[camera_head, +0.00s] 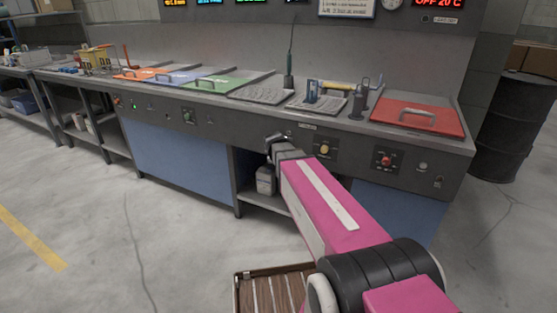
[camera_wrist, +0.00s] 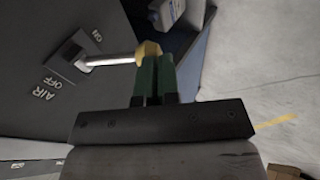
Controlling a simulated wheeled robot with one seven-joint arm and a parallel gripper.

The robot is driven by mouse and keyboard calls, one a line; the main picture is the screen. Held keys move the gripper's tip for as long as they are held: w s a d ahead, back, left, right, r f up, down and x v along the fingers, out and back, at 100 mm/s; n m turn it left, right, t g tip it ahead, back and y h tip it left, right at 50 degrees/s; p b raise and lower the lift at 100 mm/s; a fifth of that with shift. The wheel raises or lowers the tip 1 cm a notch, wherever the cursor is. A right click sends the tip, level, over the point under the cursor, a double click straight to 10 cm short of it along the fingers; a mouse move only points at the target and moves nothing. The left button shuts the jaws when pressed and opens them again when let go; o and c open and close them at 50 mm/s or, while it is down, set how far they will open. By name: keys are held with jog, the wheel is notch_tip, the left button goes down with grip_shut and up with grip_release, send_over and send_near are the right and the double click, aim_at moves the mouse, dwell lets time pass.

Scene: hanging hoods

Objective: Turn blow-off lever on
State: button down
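In the wrist view the blow-off lever (camera_wrist: 110,60) is a pale metal rod with a yellowish knob (camera_wrist: 149,49). It sticks out from a plate on the dark panel, with "ON" printed on one side and "AIR OFF" on the other. The rod points toward the right of the picture; I cannot tell its exact setting. My gripper (camera_wrist: 152,62) has green fingers close together, with only a narrow gap. Their tips are at the knob; whether they touch it is unclear. In the head view my gripper (camera_head: 274,143) is at the bench front, partly hidden by my arm.
The panel (camera_head: 310,145) carries a yellow button (camera_head: 324,149) and a red button (camera_head: 386,161) to the right. A container (camera_head: 266,180) stands on the shelf below. A slatted wooden platform (camera_head: 272,291) lies in front, and a black barrel (camera_head: 515,125) stands at the right.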

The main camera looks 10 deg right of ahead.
jog(key=shift+f, duration=0.15)
jog(key=s+a+f+v, duration=0.1)
jog(key=s+v, duration=0.1)
jog(key=v, duration=1.2)
jog(key=shift+f, duration=0.4)
jog(key=shift+w+a, duration=0.1)
jog(key=shift+a, duration=0.05)
jog(key=s+d+f+m+g+y, duration=0.1)
jog(key=s+d+f+m+g, duration=0.2)
jog(key=f, duration=0.6)
jog(key=s+d+f+m+g+y, duration=0.1)
jog(key=s+f+m+g, duration=0.3)
jog(key=s+f+m, duration=0.4)
notch_tip(320, 180, down, 3)
jog(key=shift+s+d+r+m, duration=0.3)
jog(key=shift+s+d, duration=0.55)
jog(key=shift+s, duration=0.25)
